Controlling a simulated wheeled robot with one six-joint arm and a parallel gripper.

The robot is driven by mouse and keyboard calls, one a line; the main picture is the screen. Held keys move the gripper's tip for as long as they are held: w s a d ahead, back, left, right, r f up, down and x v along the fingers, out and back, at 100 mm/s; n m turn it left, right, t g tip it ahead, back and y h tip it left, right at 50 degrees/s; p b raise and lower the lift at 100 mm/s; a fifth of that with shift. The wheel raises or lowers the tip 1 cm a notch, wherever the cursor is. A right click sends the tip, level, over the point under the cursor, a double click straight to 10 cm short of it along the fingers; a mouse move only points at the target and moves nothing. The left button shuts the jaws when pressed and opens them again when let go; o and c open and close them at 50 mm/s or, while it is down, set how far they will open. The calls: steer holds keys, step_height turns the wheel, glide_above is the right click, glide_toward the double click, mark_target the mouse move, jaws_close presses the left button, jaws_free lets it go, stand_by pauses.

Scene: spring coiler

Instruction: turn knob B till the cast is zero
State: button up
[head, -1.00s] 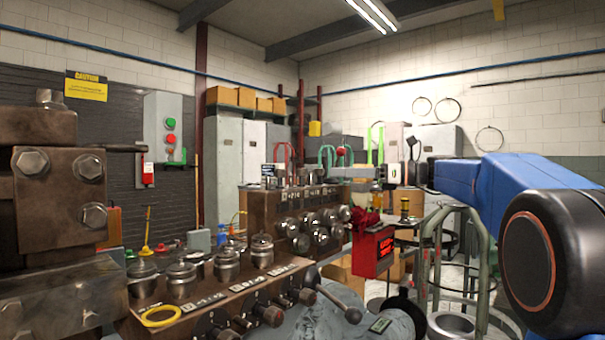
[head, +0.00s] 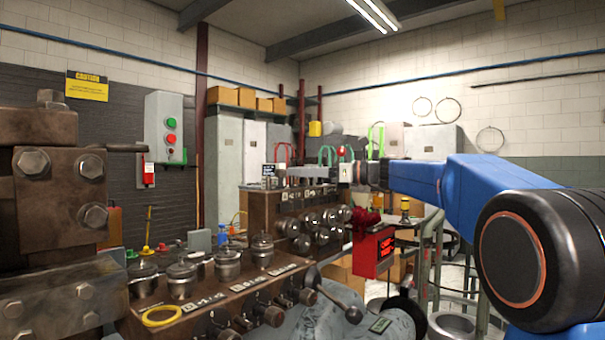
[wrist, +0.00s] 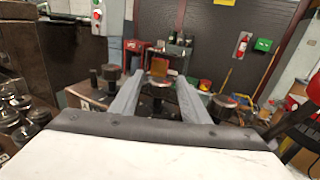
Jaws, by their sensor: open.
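My gripper (head: 322,172) reaches left over the far end of the brown machine block in the head view. In the wrist view its two grey fingers (wrist: 160,82) stand apart with nothing clamped between them. Several metal knobs (head: 319,228) line the far block's face.
Large upright metal knobs (head: 228,262) stand on the near block, with a yellow ring (head: 162,316) beside them. A lever with a ball end (head: 353,314) sticks out to the right. A heavy bolted block (head: 60,200) fills the left. A stool (head: 430,250) stands at right.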

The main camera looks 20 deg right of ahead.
jaws_close()
steer(key=c, duration=1.1)
jaws_free()
steer(key=shift+w+n+g+y, duration=0.15)
steer(key=shift+n+g+y, duration=0.5)
steer(key=shift+g, duration=0.35)
steer(key=shift+o, duration=0.2)
steer(key=shift+n+g+y, duration=0.65)
steer(key=shift+n+g, duration=1.1)
steer(key=shift+g, duration=0.65)
steer(key=o, duration=1.1)
steer(key=shift+c, duration=0.2)
steer(key=s+d, duration=0.2)
steer(key=d, duration=1.5)
steer(key=shift+s+d, duration=0.15)
steer(key=shift+s, duration=0.25)
